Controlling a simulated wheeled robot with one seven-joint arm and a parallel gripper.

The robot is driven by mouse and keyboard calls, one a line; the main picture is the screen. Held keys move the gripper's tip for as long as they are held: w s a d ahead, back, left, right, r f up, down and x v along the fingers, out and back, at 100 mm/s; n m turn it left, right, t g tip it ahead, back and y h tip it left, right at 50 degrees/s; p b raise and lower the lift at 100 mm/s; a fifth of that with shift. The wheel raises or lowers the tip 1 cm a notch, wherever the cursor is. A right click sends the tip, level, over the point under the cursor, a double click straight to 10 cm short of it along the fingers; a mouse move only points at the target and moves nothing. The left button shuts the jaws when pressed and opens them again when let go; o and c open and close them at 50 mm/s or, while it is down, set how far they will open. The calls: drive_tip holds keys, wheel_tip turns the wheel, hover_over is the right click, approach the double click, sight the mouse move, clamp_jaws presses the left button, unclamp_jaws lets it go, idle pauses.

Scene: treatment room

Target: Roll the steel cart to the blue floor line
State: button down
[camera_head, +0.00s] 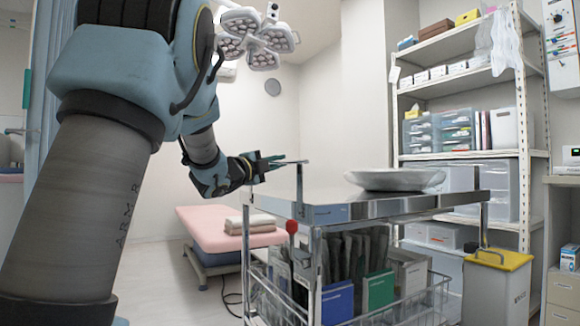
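The steel cart (350,208) stands in the middle right, close in front of me. Its flat top bears a shallow round metal basin (395,180). A thin handle bar (294,162) rises on a post at the cart's left end. My gripper (272,162) is at the left end of this bar, its teal fingers at or around it. The fingers are small and overlap the bar, so I cannot tell whether they grip it. The blue floor line is not in view.
The cart's lower wire basket (400,308) holds several folders. A pink bed (212,232) with folded towels stands behind it at left. A yellow-lidded bin (497,285) is close to the cart's right, before a steel shelf (470,155). Pale floor shows at lower left, with a dark cable.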

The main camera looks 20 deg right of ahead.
drive_tip(key=shift+s+a+f, duration=0.1)
drive_tip(key=shift+s+a, duration=0.05)
drive_tip(key=shift+a, duration=0.55)
drive_tip(key=c, duration=0.9)
unclamp_jaws()
drive_tip(key=shift+c, duration=0.2)
drive_tip(key=v, duration=1)
drive_tip(key=shift+s+a+p, duration=0.2)
drive_tip(key=shift+a+p, duration=0.1)
drive_tip(key=shift+p, duration=0.15)
